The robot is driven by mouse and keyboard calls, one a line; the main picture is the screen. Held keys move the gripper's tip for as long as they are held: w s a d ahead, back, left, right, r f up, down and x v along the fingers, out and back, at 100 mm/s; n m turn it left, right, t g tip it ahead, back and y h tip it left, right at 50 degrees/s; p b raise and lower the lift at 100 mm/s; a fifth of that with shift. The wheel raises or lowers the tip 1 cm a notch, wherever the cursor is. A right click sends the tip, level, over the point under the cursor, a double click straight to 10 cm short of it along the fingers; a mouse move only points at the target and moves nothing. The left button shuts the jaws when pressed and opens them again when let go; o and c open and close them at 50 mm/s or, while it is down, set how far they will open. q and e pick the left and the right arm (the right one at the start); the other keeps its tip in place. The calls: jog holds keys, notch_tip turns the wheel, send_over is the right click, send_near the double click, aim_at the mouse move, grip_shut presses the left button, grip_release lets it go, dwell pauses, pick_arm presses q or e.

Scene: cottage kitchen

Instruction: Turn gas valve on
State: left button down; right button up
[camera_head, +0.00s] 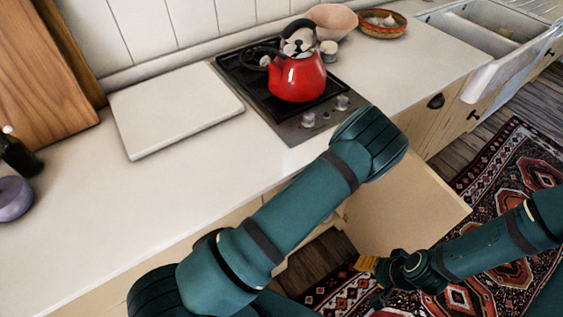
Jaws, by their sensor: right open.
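No gas valve shows in the head view. A cream cabinet door (405,205) stands open below the counter, and the cabinet's inside is hidden from here. My left arm reaches up across the counter's front edge and bends over near the hob; its gripper is hidden behind the arm. My right gripper (373,280) is open and empty. It has a yellow-orange fingertip and is low in front of the open door's lower edge, above the rug.
A red kettle (297,78) stands on the gas hob (252,82), whose knobs (309,119) face front. A white board (172,107) lies to its left. A bowl, a basket (382,27) and a sink (470,42) are further right. A patterned rug (510,175) covers the floor.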

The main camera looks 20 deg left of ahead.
pick_arm(q)
jog(key=shift+a+r, duration=0.1)
jog(key=c, duration=1)
grip_release()
jog(key=shift+o, duration=0.2)
